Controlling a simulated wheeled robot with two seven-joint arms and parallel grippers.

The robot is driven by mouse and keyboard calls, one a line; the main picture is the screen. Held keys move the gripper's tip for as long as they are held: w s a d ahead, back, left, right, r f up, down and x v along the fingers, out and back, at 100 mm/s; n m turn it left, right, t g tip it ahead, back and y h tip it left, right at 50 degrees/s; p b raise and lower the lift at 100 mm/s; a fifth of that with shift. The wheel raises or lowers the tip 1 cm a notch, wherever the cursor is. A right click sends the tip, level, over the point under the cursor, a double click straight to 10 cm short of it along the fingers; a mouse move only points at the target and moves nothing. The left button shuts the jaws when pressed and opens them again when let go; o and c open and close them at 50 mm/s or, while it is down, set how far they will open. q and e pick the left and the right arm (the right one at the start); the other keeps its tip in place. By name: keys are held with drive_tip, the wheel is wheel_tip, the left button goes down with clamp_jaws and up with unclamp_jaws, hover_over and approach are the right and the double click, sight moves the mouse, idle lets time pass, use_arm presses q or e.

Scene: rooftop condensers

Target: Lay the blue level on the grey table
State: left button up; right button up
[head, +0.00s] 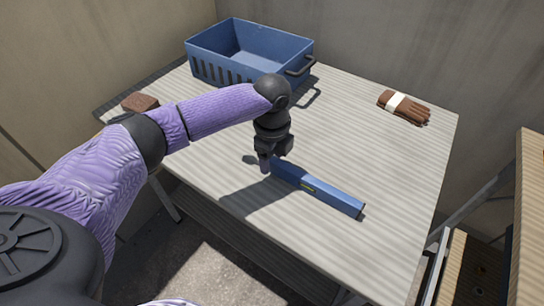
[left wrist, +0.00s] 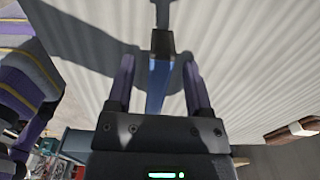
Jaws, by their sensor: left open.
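The blue level (head: 317,190) lies flat on the grey table (head: 350,130), near its front edge, with a yellow-green vial on its side and a dark end cap. My left gripper (head: 267,165) points down at the level's left end. In the left wrist view the level (left wrist: 158,82) shows between the two spread fingers of my left gripper (left wrist: 157,62), with a gap on each side. The jaws are open and hold nothing. The head view hides part of the level's left end behind the gripper. My right gripper is not in view.
A blue crate (head: 215,68) with a dark handle stands at the table's back left. A reddish-brown block (head: 140,103) lies at the left edge. Brown gloves (head: 404,106) with a white band lie at the back right. The table's middle is clear. Wooden boards (head: 532,200) stand at the right.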

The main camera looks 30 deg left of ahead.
use_arm(q)
wheel_tip(320, 180, up, 12)
drive_tip(key=p, duration=0.5)
drive_tip(key=shift+f, duration=0.2)
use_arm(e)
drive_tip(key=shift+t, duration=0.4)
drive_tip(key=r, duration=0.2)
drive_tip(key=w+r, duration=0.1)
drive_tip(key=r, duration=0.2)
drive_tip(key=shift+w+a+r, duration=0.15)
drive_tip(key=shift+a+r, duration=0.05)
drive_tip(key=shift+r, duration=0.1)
